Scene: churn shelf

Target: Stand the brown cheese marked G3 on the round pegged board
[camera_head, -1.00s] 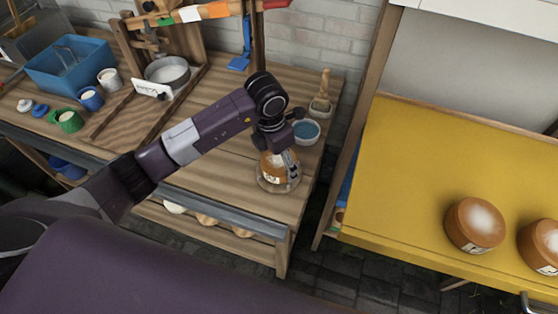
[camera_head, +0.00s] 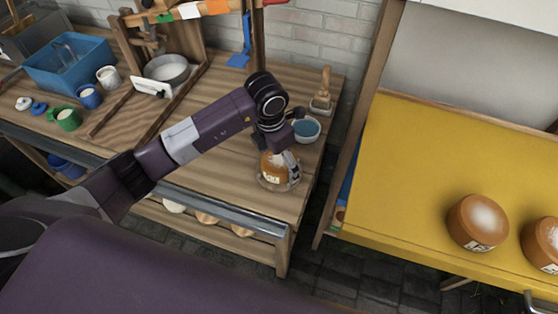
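A brown cheese (camera_head: 268,166) with a pale label sits on the round board (camera_head: 277,188) near the right end of the wooden bench. The label is too small to read, and the board's pegs cannot be made out. My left gripper (camera_head: 290,165) is at the cheese from above, with a grey finger against or close to its right side. The other finger is hidden, so I cannot tell whether it grips the cheese. My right gripper is not in view.
Two brown cheeses (camera_head: 477,223) (camera_head: 541,244) rest on the yellow surface (camera_head: 420,160) at right. A blue crate (camera_head: 68,66) and several mugs stand at left.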

